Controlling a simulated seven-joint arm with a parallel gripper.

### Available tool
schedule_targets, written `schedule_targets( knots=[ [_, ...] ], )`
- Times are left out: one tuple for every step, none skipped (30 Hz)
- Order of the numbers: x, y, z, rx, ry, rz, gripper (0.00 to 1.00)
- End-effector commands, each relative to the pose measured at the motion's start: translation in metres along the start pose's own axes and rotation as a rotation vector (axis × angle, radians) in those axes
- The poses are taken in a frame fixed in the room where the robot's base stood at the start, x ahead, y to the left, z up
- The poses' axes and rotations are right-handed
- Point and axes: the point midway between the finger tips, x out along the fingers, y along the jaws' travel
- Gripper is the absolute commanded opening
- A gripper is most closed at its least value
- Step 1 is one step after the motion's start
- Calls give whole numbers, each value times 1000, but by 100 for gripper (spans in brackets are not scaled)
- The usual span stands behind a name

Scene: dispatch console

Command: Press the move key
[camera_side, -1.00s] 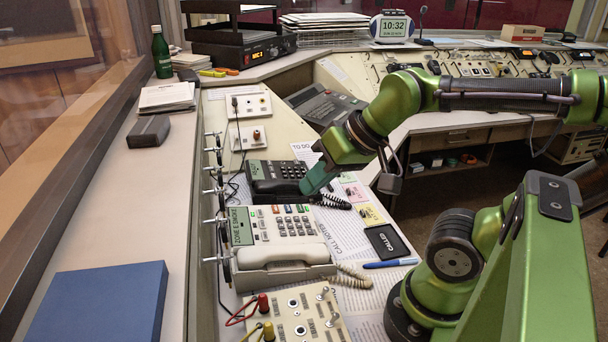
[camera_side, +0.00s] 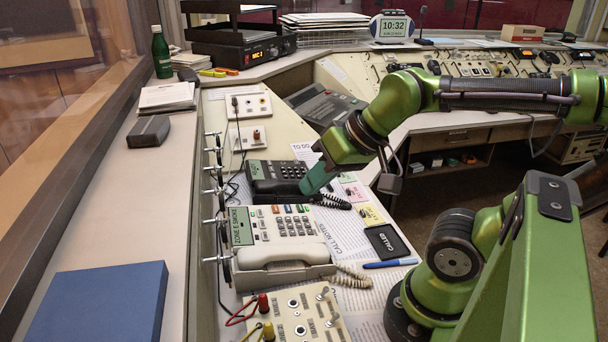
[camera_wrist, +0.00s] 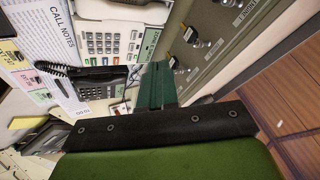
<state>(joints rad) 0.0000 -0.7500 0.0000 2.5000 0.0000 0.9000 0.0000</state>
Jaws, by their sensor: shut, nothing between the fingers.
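My gripper (camera_side: 309,186) is shut, with dark green fingers pointing down at the right end of the black desk phone (camera_side: 270,171). I cannot tell whether the fingertips touch the phone. In the wrist view the shut fingers (camera_wrist: 156,86) show beside the black phone (camera_wrist: 92,88), with nothing between them. The white phone (camera_side: 272,226), labelled "ZONE E SMOKE", stands nearer the camera, with a number pad and a row of coloured keys. It also shows in the wrist view (camera_wrist: 106,42). No key label reading "move" is legible, so I cannot tell which key it is.
A toggle-switch panel (camera_side: 303,319) lies in front of the white phone. A black "CALLED" pad (camera_side: 388,241) and blue pen (camera_side: 390,263) lie to its right. Coloured notes (camera_side: 371,215) and coiled cords surround the phones. A grey console phone (camera_side: 324,106) stands behind.

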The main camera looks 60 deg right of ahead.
Motion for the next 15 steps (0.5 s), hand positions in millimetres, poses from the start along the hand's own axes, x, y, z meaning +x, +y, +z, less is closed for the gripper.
schedule_targets(
  knots=[
    [0,0,0,0,0,0,0],
    [0,0,0,0,0,0,0],
    [0,0,0,0,0,0,0],
    [0,0,0,2,1,1,0],
    [0,2,-1,6,2,4,0],
    [1,4,-2,16,1,12,0],
    [3,8,-2,28,-4,22,0],
    [6,13,-3,46,-13,37,0],
    [11,20,-5,72,-26,58,0],
    [15,25,-7,99,-38,72,0],
    [19,31,-9,133,-52,84,0],
    [25,38,-11,188,-74,98,0],
    [31,44,-13,237,-92,104,0],
    [36,49,-15,290,-111,109,0],
    [43,56,-18,366,-136,110,0]
  ],
)
